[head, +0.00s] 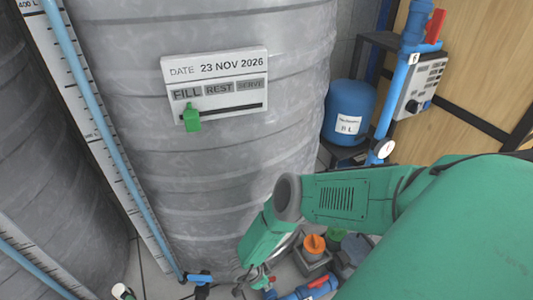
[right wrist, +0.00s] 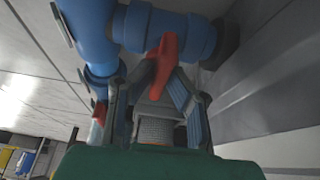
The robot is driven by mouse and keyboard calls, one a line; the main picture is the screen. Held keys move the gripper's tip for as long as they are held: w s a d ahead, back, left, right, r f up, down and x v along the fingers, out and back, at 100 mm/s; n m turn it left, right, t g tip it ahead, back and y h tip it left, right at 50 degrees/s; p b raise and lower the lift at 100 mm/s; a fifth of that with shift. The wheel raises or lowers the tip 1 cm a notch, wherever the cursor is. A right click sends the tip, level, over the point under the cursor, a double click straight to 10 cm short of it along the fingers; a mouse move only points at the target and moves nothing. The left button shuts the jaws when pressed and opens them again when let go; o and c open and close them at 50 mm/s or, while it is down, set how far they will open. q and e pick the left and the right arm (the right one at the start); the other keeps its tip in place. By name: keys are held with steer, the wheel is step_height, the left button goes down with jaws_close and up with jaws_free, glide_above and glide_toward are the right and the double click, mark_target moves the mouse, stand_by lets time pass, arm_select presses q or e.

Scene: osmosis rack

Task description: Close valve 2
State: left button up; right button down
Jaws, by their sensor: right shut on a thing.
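A red valve handle (right wrist: 166,55) sits on a thick blue pipe (right wrist: 85,35) in the right wrist view. My right gripper (right wrist: 162,80) is shut on this handle, with one finger on each side of its lower part. In the head view my right gripper (head: 258,281) is low beside the base of the grey tank, and its fingertips are small there. Another red handle (head: 318,281) lies on a blue pipe to its right. No number for the held valve is readable. My left gripper is not in view.
A grey ribbed tank (head: 240,160) with a date and FILL/REST/SERVE sign (head: 215,88) stands behind. A blue pressure vessel (head: 349,110), a control box (head: 422,85) and another red handle (head: 435,26) are at the right. An orange-topped part (head: 314,243) is near my forearm.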

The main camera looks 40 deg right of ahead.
steer(key=shift+w, duration=0.1)
steer(key=c, duration=1.6)
jaws_free()
steer(key=v, duration=1.1)
steer(key=shift+a+r, duration=0.15)
steer(key=shift+r, duration=0.25)
